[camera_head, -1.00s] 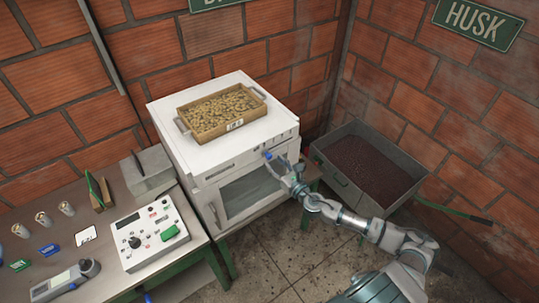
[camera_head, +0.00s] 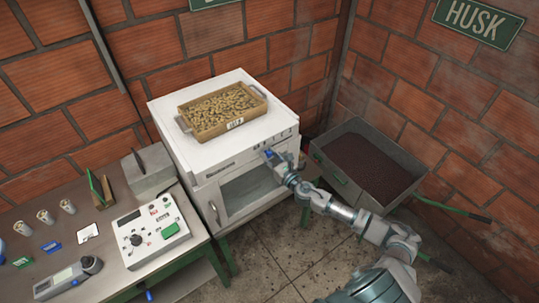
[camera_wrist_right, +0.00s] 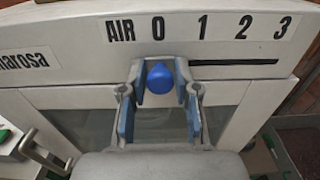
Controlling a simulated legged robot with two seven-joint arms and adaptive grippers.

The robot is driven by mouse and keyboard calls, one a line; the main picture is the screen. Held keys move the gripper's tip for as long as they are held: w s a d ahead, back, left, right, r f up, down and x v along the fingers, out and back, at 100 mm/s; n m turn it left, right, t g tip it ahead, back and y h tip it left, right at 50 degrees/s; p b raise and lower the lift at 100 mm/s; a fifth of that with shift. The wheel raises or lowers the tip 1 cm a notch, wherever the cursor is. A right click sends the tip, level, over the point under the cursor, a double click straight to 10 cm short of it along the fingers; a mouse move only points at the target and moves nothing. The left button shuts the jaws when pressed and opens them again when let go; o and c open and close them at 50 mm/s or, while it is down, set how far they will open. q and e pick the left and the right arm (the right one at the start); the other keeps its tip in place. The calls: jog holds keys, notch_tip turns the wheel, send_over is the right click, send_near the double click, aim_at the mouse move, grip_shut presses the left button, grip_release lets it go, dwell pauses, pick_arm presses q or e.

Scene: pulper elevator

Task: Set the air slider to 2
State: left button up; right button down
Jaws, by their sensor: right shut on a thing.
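The air slider's blue knob (camera_wrist_right: 160,78) is below the 0 of the label strip AIR 0 1 2 3 (camera_wrist_right: 200,27) in the right wrist view. Its slot (camera_wrist_right: 235,62) runs right from the knob to under the 3. My right gripper (camera_wrist_right: 160,77) is shut on the knob, one finger on each side. In the head view the right gripper (camera_head: 272,158) is at the front top edge of the white machine (camera_head: 180,135), and the knob shows as a small blue spot. My left gripper is not recognisable in view.
A tray of beans (camera_head: 222,112) sits on the machine. A grey bin of dark husk (camera_head: 365,165) stands to its right. A bench at left holds a control box (camera_head: 150,228), several cups and a handheld meter (camera_head: 67,278). Floor in front is clear.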

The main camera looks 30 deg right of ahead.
aim_at(281, 141)
jog(key=d+b, duration=0.1)
jog(key=d, duration=0.1)
jog(key=d+b, duration=0.1)
jog(key=d, duration=0.2)
jog(key=d+b, duration=0.1)
jog(key=d, duration=0.2)
jog(key=shift+w+b, duration=0.35)
jog(key=shift+d+r, duration=0.15)
jog(key=shift+d, duration=0.1)
jog(key=shift+r, duration=0.1)
jog(key=shift+a, duration=0.1)
jog(key=c, duration=1)
grip_release()
jog(key=shift+o, duration=0.2)
jog(key=shift+a, duration=0.2)
